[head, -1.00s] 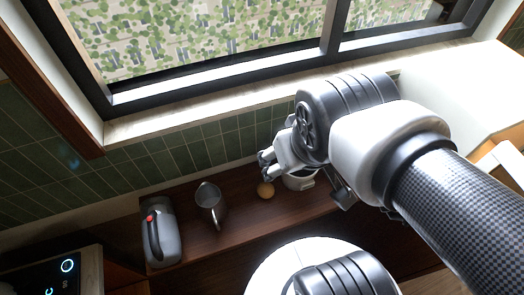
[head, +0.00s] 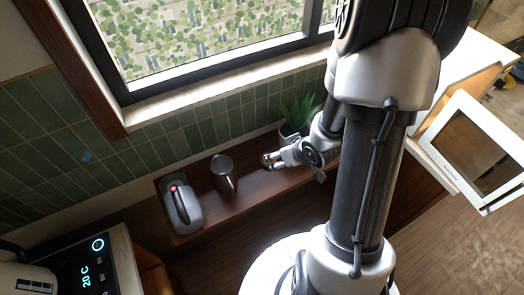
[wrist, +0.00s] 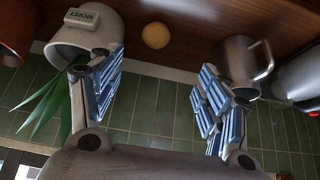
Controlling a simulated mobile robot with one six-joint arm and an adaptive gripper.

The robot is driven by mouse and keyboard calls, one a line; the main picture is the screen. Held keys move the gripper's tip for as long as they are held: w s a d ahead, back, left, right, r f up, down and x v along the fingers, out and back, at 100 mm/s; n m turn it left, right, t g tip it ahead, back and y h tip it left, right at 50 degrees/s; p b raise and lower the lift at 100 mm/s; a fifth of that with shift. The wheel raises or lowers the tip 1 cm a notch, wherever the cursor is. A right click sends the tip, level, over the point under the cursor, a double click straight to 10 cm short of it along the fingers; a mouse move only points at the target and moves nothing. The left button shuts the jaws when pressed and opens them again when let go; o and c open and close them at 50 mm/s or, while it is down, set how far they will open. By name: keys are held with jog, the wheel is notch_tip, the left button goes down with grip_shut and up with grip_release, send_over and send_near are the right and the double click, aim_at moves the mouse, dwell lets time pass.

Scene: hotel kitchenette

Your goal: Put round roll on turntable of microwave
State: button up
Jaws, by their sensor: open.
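The round roll (wrist: 155,35) is a small tan ball on the dark wooden shelf. In the wrist view it lies ahead of the open fingers, roughly centred between them and apart from both. My gripper (wrist: 160,88) is open and empty. In the head view my gripper (head: 268,160) reaches low over the shelf, and its fingers largely hide the roll. A white box, apparently the microwave (head: 468,62), stands at the right with its framed glass door (head: 484,150) swung open. Its turntable is hidden from view.
A white pot marked MOIST (wrist: 88,35) with a green plant stands close beside one finger. A metal pitcher (head: 223,176) and a grey kettle-like appliance (head: 184,210) stand left of the roll. A tiled wall (head: 150,150) backs the shelf (head: 250,190).

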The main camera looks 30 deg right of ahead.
jog(key=b+x, duration=0.3)
jog(key=x, duration=0.7)
jog(key=shift+w+d+f, duration=0.1)
jog(key=shift+w+f, duration=0.05)
jog(key=shift+f, duration=0.1)
jog(key=x, duration=0.2)
jog(key=b+x, duration=0.1)
jog(key=x, duration=0.1)
jog(key=b+x, duration=0.1)
jog(key=x, duration=0.1)
jog(key=shift+w+d+f, duration=0.1)
jog(key=shift+w+d, duration=0.15)
jog(key=shift+d, duration=0.05)
jog(key=shift+c, duration=0.4)
jog(key=c, duration=1.2)
jog(key=shift+o, duration=0.2)
